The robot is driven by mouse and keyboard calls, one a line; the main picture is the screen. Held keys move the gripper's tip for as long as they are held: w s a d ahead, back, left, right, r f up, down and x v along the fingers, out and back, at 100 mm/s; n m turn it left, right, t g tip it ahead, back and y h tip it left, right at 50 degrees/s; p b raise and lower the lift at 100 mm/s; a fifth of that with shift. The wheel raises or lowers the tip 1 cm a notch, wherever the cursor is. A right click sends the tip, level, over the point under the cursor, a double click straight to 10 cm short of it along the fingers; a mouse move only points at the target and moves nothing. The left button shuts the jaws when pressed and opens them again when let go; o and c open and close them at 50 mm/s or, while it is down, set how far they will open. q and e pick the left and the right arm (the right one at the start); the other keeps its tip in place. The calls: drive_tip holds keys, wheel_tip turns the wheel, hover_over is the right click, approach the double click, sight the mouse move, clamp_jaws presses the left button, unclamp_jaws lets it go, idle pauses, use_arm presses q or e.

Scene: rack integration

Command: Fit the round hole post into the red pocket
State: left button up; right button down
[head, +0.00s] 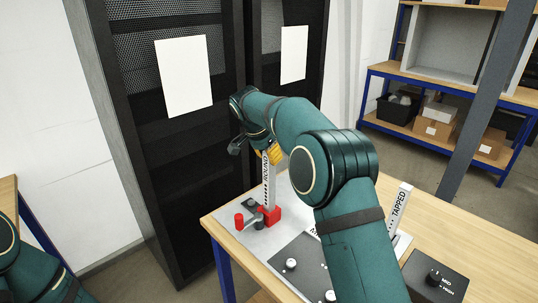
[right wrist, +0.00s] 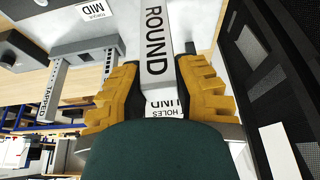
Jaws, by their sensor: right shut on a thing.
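The round hole post (head: 266,188), a pale upright bar marked ROUND, stands with its lower end at the red pocket (head: 271,215) on the grey board. I cannot tell how deep its foot sits in the pocket. My right gripper (head: 273,155) is shut on the post near its top, its yellow fingers partly hidden by the arm. In the right wrist view the post (right wrist: 155,40) lies between the yellow finger pads. My left arm shows at the lower left edge of the head view; its gripper is out of view.
A red cylinder (head: 239,221) and dark fittings stand beside the pocket. A post marked TAPPED (head: 398,210) stands to the right, near a black box with a knob (head: 436,279). A dark plate with white knobs (head: 298,256) lies in front. The black rack (head: 180,135) rises behind the table.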

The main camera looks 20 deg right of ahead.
drive_tip(key=shift+f+b, duration=1.05)
drive_tip(key=shift+f, duration=0.6)
drive_tip(key=c, duration=0.8)
unclamp_jaws()
drive_tip(key=shift+o, duration=0.2)
drive_tip(key=shift+r, duration=0.1)
approach(269, 163)
drive_tip(key=shift+w+a+r, duration=0.1)
drive_tip(key=shift+w, duration=0.75)
